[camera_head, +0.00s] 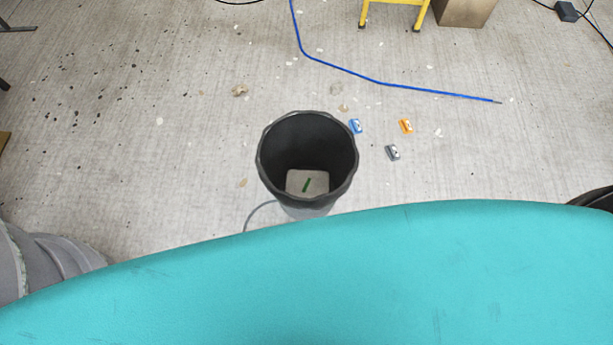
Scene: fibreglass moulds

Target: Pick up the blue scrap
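A small blue piece (356,126), which looks like the blue scrap, lies on the concrete floor just right of the black bin's rim. It has a pale mark on it. The black bin (267,170) stands upright and open; a small dark green strip (307,185) shows inside, on its pale bottom. An orange piece (406,126) and a dark grey piece (393,153) of similar size lie to the right of the blue one. Neither of my grippers is in view.
A large teal curved surface (330,280) fills the bottom and hides the floor there. A blue hose (378,82) crosses the floor behind the pieces. A yellow stand (422,15) and a brown box (464,10) are at the back. Floor left of the bin is mostly open.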

